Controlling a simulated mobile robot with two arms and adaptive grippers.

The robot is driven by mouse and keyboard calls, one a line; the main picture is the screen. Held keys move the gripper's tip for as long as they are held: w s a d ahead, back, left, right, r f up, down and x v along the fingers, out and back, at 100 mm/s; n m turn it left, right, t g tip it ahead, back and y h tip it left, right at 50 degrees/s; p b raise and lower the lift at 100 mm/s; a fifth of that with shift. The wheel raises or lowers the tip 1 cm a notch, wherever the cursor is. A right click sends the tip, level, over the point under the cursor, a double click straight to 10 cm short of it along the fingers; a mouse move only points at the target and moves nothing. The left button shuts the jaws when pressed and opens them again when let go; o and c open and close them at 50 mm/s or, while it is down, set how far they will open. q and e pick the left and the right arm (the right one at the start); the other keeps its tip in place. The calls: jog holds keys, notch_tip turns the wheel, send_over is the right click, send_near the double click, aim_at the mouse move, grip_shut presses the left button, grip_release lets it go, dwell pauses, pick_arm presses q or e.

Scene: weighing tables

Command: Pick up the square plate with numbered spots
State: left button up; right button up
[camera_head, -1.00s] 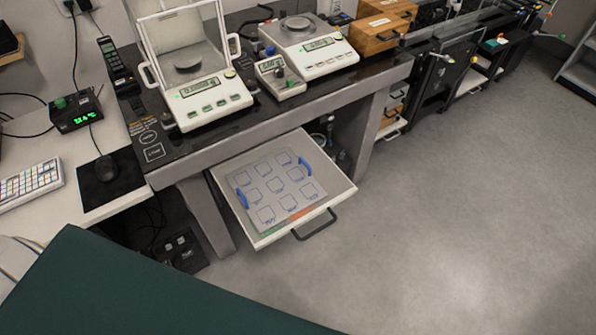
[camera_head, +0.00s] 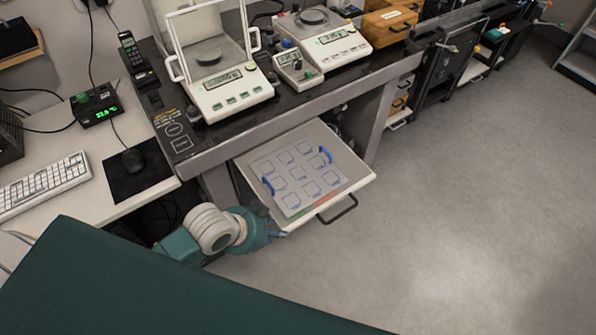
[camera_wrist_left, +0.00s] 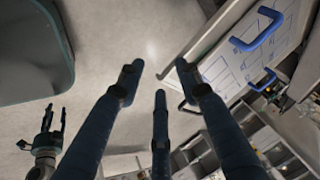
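The square plate (camera_head: 299,173) is flat and pale with several outlined square spots. It lies in the open drawer (camera_head: 368,178), with a blue handle on its left side and another on its right side. In the left wrist view the plate (camera_wrist_left: 232,66) shows at upper right with both handles. My left gripper (camera_head: 278,234) is at the drawer's front left corner, apart from the plate.
Above the drawer, the dark bench (camera_head: 215,142) holds a balance with a glass shield (camera_head: 232,95) and a second balance (camera_head: 322,40). A black drawer pull (camera_head: 338,210) sticks out in front. A keyboard desk (camera_head: 75,215) is at left. Open floor (camera_head: 460,220) lies right.

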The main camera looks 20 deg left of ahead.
aim_at(269, 186)
pick_arm(q)
jog(key=w+a+r+m+h, duration=0.2)
jog(key=w+a+r+m, duration=0.5)
jog(key=a+r+m, duration=0.5)
jog(key=w+d+f+m, duration=0.1)
jog(key=d+f, duration=0.1)
jog(key=f, duration=0.1)
jog(key=w+d+f+p, duration=0.1)
jog(key=d+f, duration=0.1)
jog(key=f, duration=0.1)
jog(key=w+d+f+m, duration=0.1)
jog(key=w+d+f, duration=0.1)
jog(key=f, duration=0.1)
jog(key=shift+d+m+p, duration=0.1)
jog(key=shift+m+p, duration=0.2)
jog(key=shift+p, duration=0.05)
jog(key=shift+w+d+f, duration=0.1)
jog(key=shift+w+f, duration=0.1)
jog(key=shift+f, duration=0.25)
jog(key=c, duration=0.9)
jog(key=shift+w+r, duration=0.15)
jog(key=shift+r, duration=0.1)
jog(key=shift+f, duration=0.1)
pick_arm(e)
jog(key=shift+s+a+r, duration=0.2)
jog(key=shift+a+r, duration=0.2)
jog(key=shift+r, duration=0.4)
